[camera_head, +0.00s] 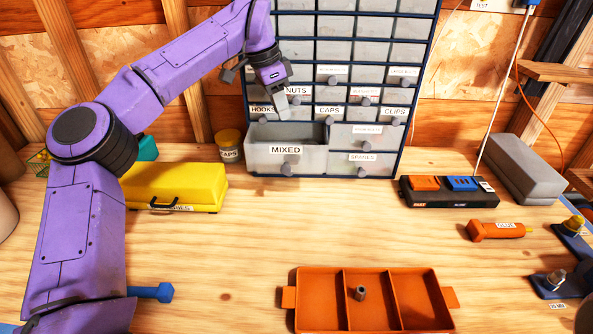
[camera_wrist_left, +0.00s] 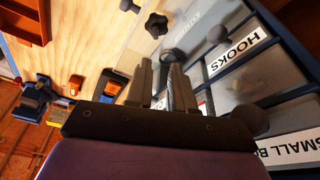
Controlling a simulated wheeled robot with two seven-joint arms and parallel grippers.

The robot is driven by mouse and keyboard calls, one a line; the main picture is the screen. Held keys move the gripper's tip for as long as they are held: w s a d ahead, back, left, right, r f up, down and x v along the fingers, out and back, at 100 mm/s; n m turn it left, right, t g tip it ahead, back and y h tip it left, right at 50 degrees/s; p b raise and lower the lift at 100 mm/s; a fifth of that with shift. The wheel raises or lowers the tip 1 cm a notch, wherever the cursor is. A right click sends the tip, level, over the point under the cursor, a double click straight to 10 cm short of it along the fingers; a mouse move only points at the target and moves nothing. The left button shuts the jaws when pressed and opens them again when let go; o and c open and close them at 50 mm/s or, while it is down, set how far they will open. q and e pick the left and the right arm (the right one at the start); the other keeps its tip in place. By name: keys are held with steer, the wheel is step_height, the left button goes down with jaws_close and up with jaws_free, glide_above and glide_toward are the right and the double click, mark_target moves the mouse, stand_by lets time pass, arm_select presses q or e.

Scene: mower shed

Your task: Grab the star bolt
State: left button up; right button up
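The star bolt (camera_wrist_left: 156,25) shows in the left wrist view as a dark, star-shaped head. It appears to lie inside the pulled-out, translucent MIXED drawer (camera_head: 259,157), beyond my fingertips and apart from them. In the head view I cannot make it out behind the drawer's front. My left gripper (camera_head: 284,98) points down above the open drawer, in front of the cabinet. My right gripper is in neither view.
The drawer cabinet (camera_head: 351,50) has several closed, knobbed drawers close to my gripper. A yellow case (camera_head: 175,184) and a CAPS jar (camera_head: 229,141) stand left of it. An orange divided tray (camera_head: 320,299) holds a small nut (camera_head: 360,293). The bench middle is clear.

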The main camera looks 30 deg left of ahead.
arm_select(q)
steer(key=p+x, duration=0.1)
steer(key=x, duration=0.2)
steer(key=p+x, duration=0.2)
steer(key=x, duration=0.1)
steer(key=p+x, duration=0.1)
steer(key=x, duration=0.2)
steer(key=shift+s+d+f, duration=0.2)
steer(key=shift+s+f, duration=0.15)
steer(key=shift+f, duration=0.3)
steer(key=shift+a+f, duration=0.1)
jaws_close()
